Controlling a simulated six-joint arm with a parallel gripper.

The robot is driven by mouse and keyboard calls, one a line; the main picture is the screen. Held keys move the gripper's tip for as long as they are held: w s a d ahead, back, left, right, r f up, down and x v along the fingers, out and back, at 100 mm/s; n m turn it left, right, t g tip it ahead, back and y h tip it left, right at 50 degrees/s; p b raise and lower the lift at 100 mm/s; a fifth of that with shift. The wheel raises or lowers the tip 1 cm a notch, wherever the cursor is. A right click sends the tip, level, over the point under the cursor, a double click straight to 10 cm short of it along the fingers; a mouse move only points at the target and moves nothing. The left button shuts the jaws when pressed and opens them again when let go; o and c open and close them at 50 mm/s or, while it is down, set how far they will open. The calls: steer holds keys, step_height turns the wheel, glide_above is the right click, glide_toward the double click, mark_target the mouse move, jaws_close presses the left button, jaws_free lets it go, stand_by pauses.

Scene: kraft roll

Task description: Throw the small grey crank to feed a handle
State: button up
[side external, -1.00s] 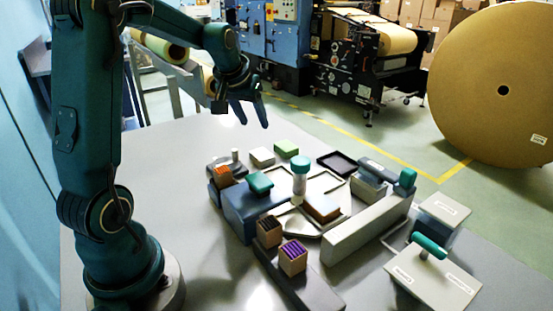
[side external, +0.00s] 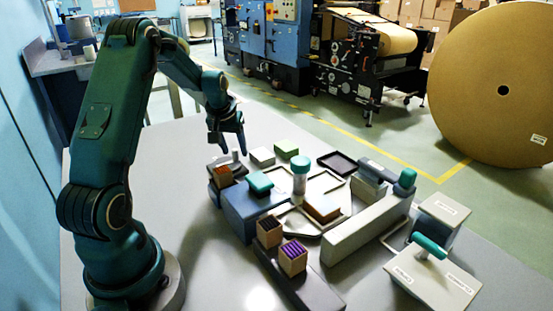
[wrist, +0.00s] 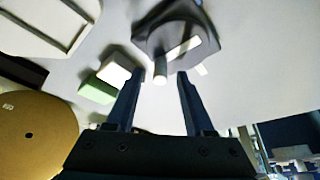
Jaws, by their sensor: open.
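No contact shows.
A white block (side external: 262,156) and a green block (side external: 287,148) lie right of the crank. A blue unit with a teal knob (side external: 260,183) is in front, and a teal-capped post (side external: 300,178) stands farther right. The table behind and left of the crank is bare.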

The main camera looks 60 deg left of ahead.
jaws_close()
